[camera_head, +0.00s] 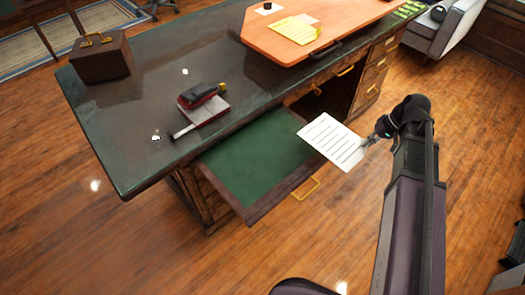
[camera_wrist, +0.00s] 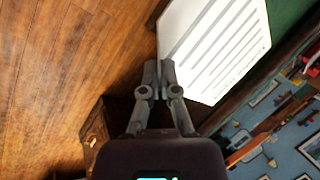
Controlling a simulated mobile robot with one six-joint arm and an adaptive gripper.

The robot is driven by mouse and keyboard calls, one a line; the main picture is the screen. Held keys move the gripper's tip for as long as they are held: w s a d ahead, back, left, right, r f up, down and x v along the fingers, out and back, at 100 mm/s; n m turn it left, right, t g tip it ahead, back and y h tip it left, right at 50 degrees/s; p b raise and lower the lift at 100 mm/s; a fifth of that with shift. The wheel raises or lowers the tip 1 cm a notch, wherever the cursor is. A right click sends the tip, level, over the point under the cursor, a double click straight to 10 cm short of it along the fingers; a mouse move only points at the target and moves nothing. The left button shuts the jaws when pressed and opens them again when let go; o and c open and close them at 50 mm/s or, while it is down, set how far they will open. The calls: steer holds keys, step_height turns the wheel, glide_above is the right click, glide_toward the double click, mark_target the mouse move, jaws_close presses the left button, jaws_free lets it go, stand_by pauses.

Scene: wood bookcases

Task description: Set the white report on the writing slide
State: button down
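The white report (camera_head: 332,141), a white sheet with dark lines, is held out at the right end of the writing slide. My gripper (camera_head: 372,138) is shut on its near right edge. The wrist view shows the fingertips (camera_wrist: 159,68) together at the edge of the report (camera_wrist: 215,45). The writing slide (camera_head: 250,160) is a pulled-out green-topped board with a wooden rim and a brass handle (camera_head: 306,188). In the head view the report overlaps the slide's right corner; I cannot tell its height above it. A strip of green (camera_wrist: 285,15) shows beyond the report in the wrist view.
The dark desk top (camera_head: 150,105) holds a brown case (camera_head: 101,57), a red and black item on papers (camera_head: 203,98), and an orange board (camera_head: 310,25) with a yellow sheet (camera_head: 296,30). The slide's green surface looks bare. Wood floor is open in front.

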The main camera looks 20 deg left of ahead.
mark_target(317, 134)
steer(key=shift+a, duration=0.1)
steer(key=a, duration=0.5)
steer(key=s+a+f+b, duration=0.1)
steer(key=a, duration=0.9)
steer(key=shift+s+a+f, duration=0.25)
steer(key=shift+s+a, duration=0.05)
steer(key=shift+a, duration=0.1)
steer(key=shift+f+b, duration=0.1)
steer(key=shift+b, duration=0.25)
steer(key=shift+f+b, duration=1.65)
steer(key=shift+f, duration=0.2)
steer(key=c, duration=0.8)
jaws_free()
steer(key=shift+r, duration=0.2)
